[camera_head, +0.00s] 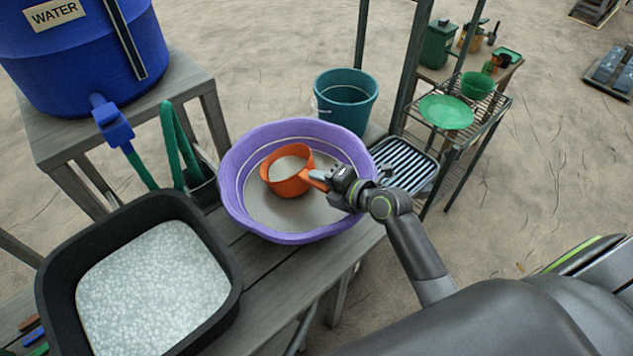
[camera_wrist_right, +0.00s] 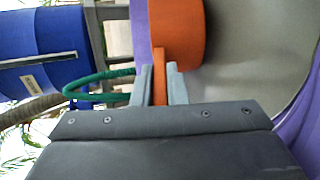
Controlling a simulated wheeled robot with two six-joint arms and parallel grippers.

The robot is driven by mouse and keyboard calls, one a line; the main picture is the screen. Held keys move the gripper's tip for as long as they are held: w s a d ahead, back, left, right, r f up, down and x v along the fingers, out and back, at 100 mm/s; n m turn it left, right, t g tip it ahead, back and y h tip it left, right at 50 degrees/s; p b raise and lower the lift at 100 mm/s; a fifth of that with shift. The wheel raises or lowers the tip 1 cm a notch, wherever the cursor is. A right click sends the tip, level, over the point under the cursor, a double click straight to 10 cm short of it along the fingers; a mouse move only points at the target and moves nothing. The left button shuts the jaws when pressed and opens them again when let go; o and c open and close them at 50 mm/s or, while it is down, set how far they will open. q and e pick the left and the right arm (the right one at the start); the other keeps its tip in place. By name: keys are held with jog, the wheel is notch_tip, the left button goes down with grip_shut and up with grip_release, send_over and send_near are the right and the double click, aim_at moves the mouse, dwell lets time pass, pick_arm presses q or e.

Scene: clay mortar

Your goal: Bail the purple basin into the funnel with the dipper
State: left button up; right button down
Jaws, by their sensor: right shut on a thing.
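The purple basin (camera_head: 233,190) stands on the grey bench, with a flat grey-beige content inside. The orange dipper (camera_head: 284,187) is upright within the basin's outline, with similar grey content in its cup; I cannot tell whether it dips in or hangs just above. My right gripper (camera_head: 326,178) reaches over the basin's right rim and is shut on the dipper's handle. In the right wrist view the orange handle (camera_wrist_right: 160,83) sits between the two grey fingers. I cannot make out a funnel for certain. My left gripper is not in view.
A black tub (camera_head: 228,254) with white speckled content stands left on the bench (camera_head: 290,284). A blue water barrel (camera_head: 75,60) with a green hose (camera_head: 171,140) is behind it. A teal bucket (camera_head: 347,112) and a striped grate (camera_head: 412,170) lie behind the basin; a green-dish rack (camera_head: 446,112) stands right.

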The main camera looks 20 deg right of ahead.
jog(key=r+t+b, duration=0.1)
jog(key=b, duration=0.1)
jog(key=s+r+t+y+b, duration=0.1)
jog(key=r+b, duration=0.1)
jog(key=d+r+t+b, duration=0.1)
jog(key=r+b, duration=0.1)
jog(key=shift+s+r+m+y, duration=0.15)
jog(key=shift+m+y, duration=0.25)
jog(key=shift+s+d+r+t+b, duration=0.1)
jog(key=shift+r+t+b, duration=0.1)
jog(key=shift+r+b, duration=0.3)
jog(key=shift+s+d+r+t+b, duration=0.1)
jog(key=shift+r+t+b, duration=0.1)
jog(key=shift+r+b, duration=0.25)
jog(key=shift+s+f, duration=0.1)
